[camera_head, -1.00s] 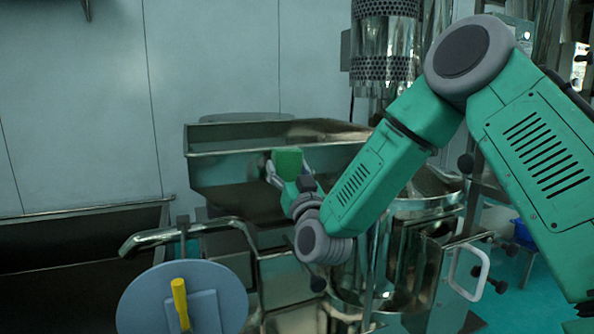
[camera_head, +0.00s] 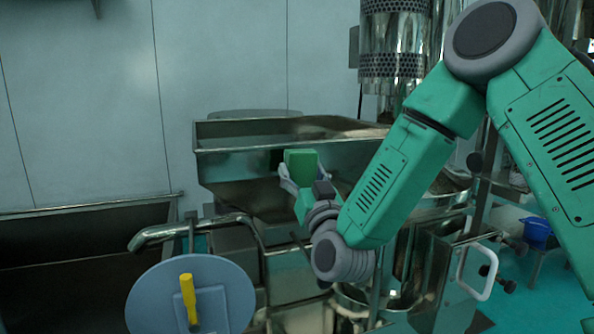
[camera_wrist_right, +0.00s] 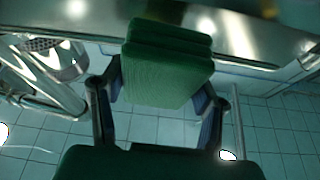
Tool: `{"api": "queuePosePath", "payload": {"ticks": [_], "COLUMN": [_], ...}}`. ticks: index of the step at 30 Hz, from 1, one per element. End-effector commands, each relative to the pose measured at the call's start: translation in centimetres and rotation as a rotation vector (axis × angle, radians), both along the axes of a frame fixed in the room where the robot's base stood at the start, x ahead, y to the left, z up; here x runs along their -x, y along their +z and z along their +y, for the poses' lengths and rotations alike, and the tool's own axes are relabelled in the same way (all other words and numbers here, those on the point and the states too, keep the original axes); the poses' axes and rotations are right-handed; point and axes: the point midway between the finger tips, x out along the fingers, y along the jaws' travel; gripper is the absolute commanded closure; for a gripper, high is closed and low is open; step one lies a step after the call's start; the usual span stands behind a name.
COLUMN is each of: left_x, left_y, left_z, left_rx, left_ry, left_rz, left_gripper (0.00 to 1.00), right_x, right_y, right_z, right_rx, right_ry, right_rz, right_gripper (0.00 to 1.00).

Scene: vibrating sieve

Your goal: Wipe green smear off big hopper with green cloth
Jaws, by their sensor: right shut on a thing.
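The big hopper (camera_head: 236,166) is a wide shiny metal trough in the middle of the head view. My right gripper (camera_head: 300,176) is shut on the green cloth (camera_head: 301,160), a folded block, in front of the hopper's front wall. In the right wrist view my right gripper (camera_wrist_right: 160,88) has a finger on each side of the cloth (camera_wrist_right: 165,65), with a metal edge (camera_wrist_right: 255,40) beyond it. I cannot tell whether the cloth touches the hopper. No green smear can be made out; the cloth and arm hide part of the wall. My left gripper is not in view.
A round grey lid (camera_head: 228,300) with a yellow handle (camera_head: 188,298) stands at the front left, beside a bent metal pipe (camera_head: 190,228). A dark trough (camera_head: 70,250) is at the left. A metal column (camera_head: 392,50) rises behind the hopper. A blue container (camera_head: 537,232) is at the right.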

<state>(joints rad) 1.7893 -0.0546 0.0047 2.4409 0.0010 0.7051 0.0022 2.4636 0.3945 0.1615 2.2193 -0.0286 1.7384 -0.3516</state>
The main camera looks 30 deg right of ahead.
Motion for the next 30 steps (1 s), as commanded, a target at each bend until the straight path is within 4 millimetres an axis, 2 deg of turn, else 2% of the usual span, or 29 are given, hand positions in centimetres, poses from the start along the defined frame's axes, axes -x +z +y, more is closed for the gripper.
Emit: {"api": "queuePosePath", "payload": {"ticks": [14,24,30], "left_x": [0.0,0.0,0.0], "left_y": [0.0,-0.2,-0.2], "left_z": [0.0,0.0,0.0], "left_rx": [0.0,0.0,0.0], "left_ry": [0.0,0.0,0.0], "left_rz": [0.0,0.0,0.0], "left_gripper": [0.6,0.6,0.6], "right_x": [0.7,3.3,3.5], "right_y": [0.0,0.0,0.0], "right_z": [0.2,0.8,0.8], "right_rx": [0.0,0.0,0.0], "right_ry": [0.0,0.0,-0.001], "right_rz": [0.0,0.001,0.0], "right_gripper": [0.68,0.68,0.68]}}
